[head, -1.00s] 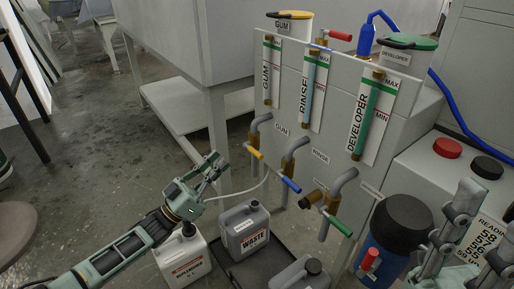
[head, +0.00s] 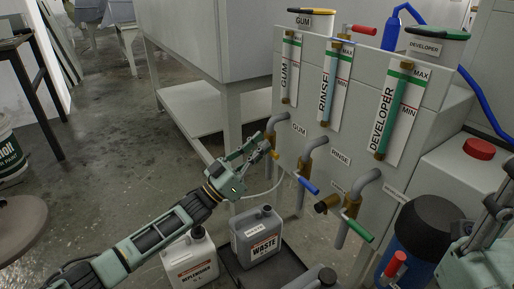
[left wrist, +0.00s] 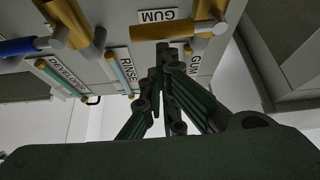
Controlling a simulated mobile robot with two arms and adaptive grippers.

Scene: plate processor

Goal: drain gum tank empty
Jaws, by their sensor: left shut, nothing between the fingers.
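The gum tank (head: 313,20) has a yellow-rimmed lid, with its gum sight gauge (head: 289,70) below on the panel. I cannot tell the gauge's level. The gum drain valve's yellow handle (head: 275,155) is at the panel's left, below the GUM label. My left gripper (head: 264,147) is shut and empty, its fingertips close beside this valve and partly covering it. In the left wrist view the closed fingers (left wrist: 166,58) point at the brass-coloured gum valve (left wrist: 165,32); contact is unclear. My right gripper (head: 490,225) is partly cut off at the right edge.
The rinse valve's blue handle (head: 308,185) and the developer valve's green handle (head: 358,231) lie to the right. A grey waste jug (head: 256,240) stands on a dark tray below, beside a white replenisher jug (head: 190,260). A thin hose hangs near the gum valve.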

